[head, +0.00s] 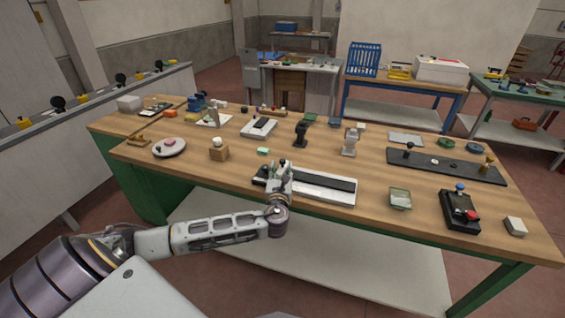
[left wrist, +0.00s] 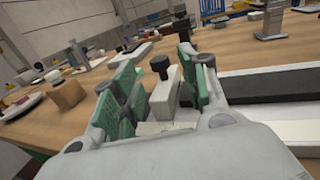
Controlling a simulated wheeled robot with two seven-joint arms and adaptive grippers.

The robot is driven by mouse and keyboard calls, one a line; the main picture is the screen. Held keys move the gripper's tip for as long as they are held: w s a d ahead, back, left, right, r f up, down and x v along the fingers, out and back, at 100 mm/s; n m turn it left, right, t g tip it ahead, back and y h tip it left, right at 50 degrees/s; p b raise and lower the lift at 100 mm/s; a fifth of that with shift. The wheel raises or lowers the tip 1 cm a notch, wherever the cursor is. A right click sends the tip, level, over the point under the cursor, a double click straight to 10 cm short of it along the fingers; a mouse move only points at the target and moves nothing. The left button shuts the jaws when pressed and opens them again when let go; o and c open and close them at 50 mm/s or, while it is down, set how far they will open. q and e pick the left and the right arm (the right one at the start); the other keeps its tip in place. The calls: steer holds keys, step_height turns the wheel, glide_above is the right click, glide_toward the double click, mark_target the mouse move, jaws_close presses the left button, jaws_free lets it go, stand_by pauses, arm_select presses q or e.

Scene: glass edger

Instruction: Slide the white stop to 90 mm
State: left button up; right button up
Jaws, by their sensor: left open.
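The white stop (left wrist: 164,98), a pale block with a black knob (left wrist: 160,64) on top, shows in the left wrist view. My left gripper (head: 283,170) is open at the left part of a white base with a black strip (head: 325,182). In the left wrist view the green-padded fingers stand on either side of the stop, with a visible gap on at least the right side. I cannot tell whether the left pad touches it. In the head view the gripper mostly hides the stop. No scale marks are legible. My right gripper is not in view.
A wooden block (head: 219,153) and a round dish (head: 169,147) stand to the left. A green glass piece (head: 400,199) and a black control box (head: 460,212) stand to the right. A grey stand (head: 349,144) is behind the base. Bare tabletop lies around the base.

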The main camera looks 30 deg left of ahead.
mark_target(282, 164)
arm_select(q)
steer(key=x, duration=0.3)
steer(key=shift+w+a, duration=0.35)
steer(key=shift+w, duration=0.3)
steer(key=shift+w+a, duration=0.2)
steer(key=shift+w, duration=0.15)
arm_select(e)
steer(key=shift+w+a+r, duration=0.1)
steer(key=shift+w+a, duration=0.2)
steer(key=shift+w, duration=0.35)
arm_select(q)
steer(key=c, duration=0.7)
steer(key=shift+c, duration=1.3)
jaws_close()
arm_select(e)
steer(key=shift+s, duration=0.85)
